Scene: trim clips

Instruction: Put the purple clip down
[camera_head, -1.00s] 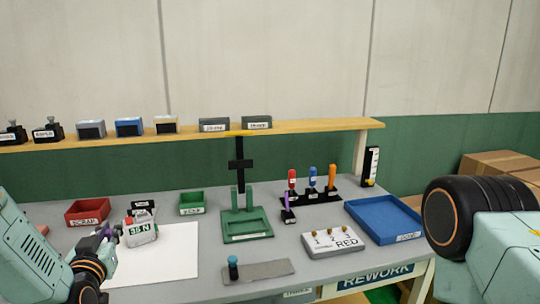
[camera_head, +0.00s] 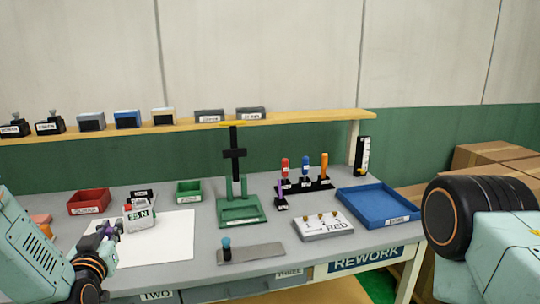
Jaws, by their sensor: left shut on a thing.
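My left gripper (camera_head: 108,236) is at the lower left, over the left part of the white sheet (camera_head: 170,240). It is shut on the purple clip (camera_head: 106,230), which shows only as a small purple patch between the dark fingers. The fingers cover most of the clip, and I cannot tell whether it touches the sheet. A white force gauge (camera_head: 140,217) with a red top stands just right of the gripper. My right gripper is not in view.
Behind are a red bin (camera_head: 88,202) and a green bin (camera_head: 189,191). A green fixture (camera_head: 240,209) stands mid-table, with a grey plate (camera_head: 252,254) in front. A numbered white block (camera_head: 323,227) and a blue tray (camera_head: 380,206) lie right. The sheet's right half is clear.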

